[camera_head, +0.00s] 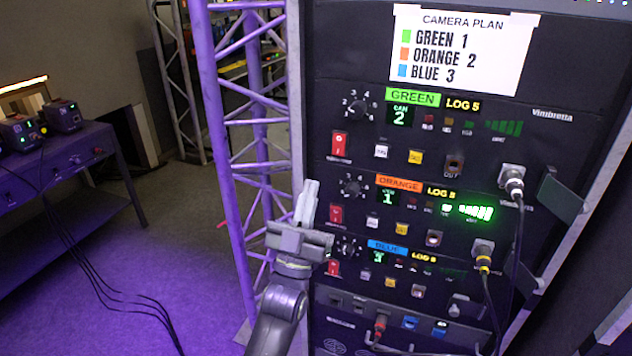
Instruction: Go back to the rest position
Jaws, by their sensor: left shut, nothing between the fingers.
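My left gripper (308,206) is in front of the left side of the rack, its fingers pointing up and closed together with nothing between them. It partly covers the left edge of the rack near the orange and blue units. The rack (345,60) carries a green-labelled unit (412,97) reading 2, an orange-labelled unit (399,181) reading 1, and a blue-labelled unit (388,246) below. My right gripper is not in view.
A camera plan sheet (462,48) is on the rack top. Cables (516,230) hang from connectors at the right, beside a protruding handle (560,195). A purple-lit truss (215,120) stands left of the rack. A table (70,170) with devices is at far left; floor between is open.

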